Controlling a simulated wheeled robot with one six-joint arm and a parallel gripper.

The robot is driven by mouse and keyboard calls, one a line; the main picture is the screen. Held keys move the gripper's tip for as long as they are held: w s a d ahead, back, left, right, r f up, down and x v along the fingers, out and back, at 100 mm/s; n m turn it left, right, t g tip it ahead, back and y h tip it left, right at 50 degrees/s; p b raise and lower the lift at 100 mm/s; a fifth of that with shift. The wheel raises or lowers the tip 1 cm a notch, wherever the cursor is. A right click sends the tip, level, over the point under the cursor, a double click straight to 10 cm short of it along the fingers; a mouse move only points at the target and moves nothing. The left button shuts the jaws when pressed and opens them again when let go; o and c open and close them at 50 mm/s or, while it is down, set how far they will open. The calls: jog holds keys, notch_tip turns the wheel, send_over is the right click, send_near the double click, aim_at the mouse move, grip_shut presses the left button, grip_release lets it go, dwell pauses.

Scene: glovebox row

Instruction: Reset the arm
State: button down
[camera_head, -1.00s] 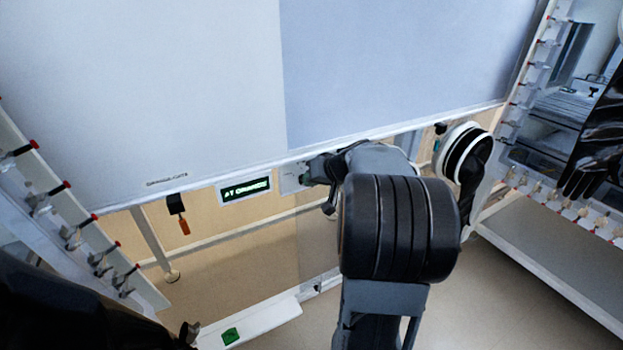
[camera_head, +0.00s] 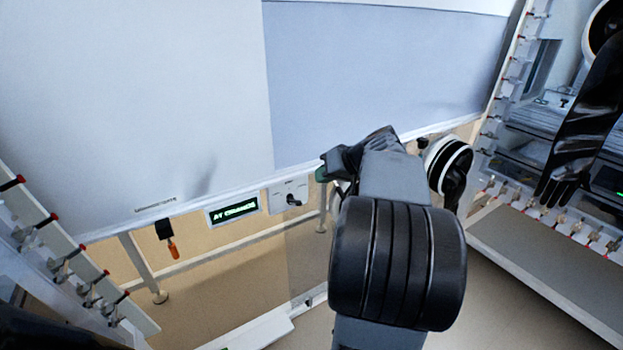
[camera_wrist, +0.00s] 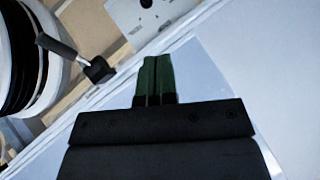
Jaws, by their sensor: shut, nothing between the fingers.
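My gripper (camera_wrist: 158,80) is in the middle of the wrist view, its two green fingertips together with nothing between them. In the head view my gripper (camera_head: 322,173) shows at the end of my grey and black arm, partly hidden by the wrist. It is in front of the lower edge of the large pale panel, to the right of a small plate with a dark knob (camera_head: 293,200). The gripper appears apart from the plate, which also shows at the top of the wrist view (camera_wrist: 146,14).
A lit green display (camera_head: 233,209) sits left of the knob plate. An orange-handled tool (camera_head: 172,246) hangs further left. A white-ringed port with a black glove (camera_head: 449,165) is right of my arm. Clamps with red tips line the left frame (camera_head: 37,226). Floor shows below.

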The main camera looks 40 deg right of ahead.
jog(key=shift+v, duration=0.85)
jog(key=s+a+r+n+g+h+p, duration=0.1)
jog(key=s+a+r+g+p, duration=0.1)
jog(key=a+p, duration=0.5)
jog(key=s+a+r+n+g+h+p, duration=0.1)
jog(key=s+a+r+g+p, duration=0.1)
jog(key=a+p, duration=0.4)
jog(key=s+a+r+n+g+h+p, duration=0.1)
jog(key=s+a+r+p, duration=0.3)
jog(key=a, duration=0.8)
jog(key=s+g+p, duration=0.1)
jog(key=s+p, duration=0.1)
jog(key=p, duration=0.1)
jog(key=shift+n+p, duration=0.3)
jog(key=shift+n, duration=0.1)
jog(key=shift+s, duration=0.1)
